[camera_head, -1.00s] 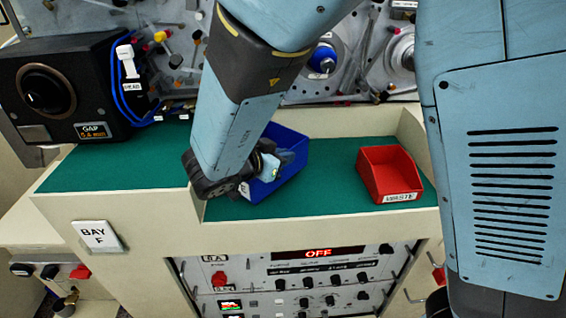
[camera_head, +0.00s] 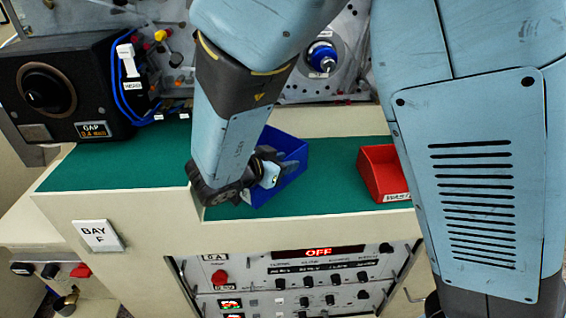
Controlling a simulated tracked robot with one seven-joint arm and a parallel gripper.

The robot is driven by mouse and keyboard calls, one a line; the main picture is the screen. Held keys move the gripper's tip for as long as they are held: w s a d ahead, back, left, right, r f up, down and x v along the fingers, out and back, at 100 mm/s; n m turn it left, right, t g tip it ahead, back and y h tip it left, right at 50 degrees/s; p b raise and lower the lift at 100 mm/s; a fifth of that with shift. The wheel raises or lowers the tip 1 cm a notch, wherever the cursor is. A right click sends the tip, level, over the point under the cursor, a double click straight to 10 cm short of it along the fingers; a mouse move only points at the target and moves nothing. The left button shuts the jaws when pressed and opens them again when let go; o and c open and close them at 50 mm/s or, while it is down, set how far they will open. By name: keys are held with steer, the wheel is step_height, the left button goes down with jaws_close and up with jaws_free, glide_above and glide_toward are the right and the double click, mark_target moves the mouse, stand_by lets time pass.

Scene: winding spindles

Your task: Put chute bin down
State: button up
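A blue bin (camera_head: 294,173) is at the middle of the green worktop, close to its front edge. My arm comes down from above and covers the bin's left part. My gripper (camera_head: 276,171) is at the bin, overlapping its near left side. The fingertips are not clear, so I cannot tell whether they are closed on the bin wall. I also cannot tell whether the bin's base touches the worktop.
A red bin (camera_head: 381,172) labelled WASTE stands to the right, partly behind my arm link. A black box with a dial (camera_head: 62,88) and a GAP display stands at the left. Green worktop (camera_head: 335,165) is clear between the bins. A spindle panel rises behind.

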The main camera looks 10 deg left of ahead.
steer(key=v, duration=1.2)
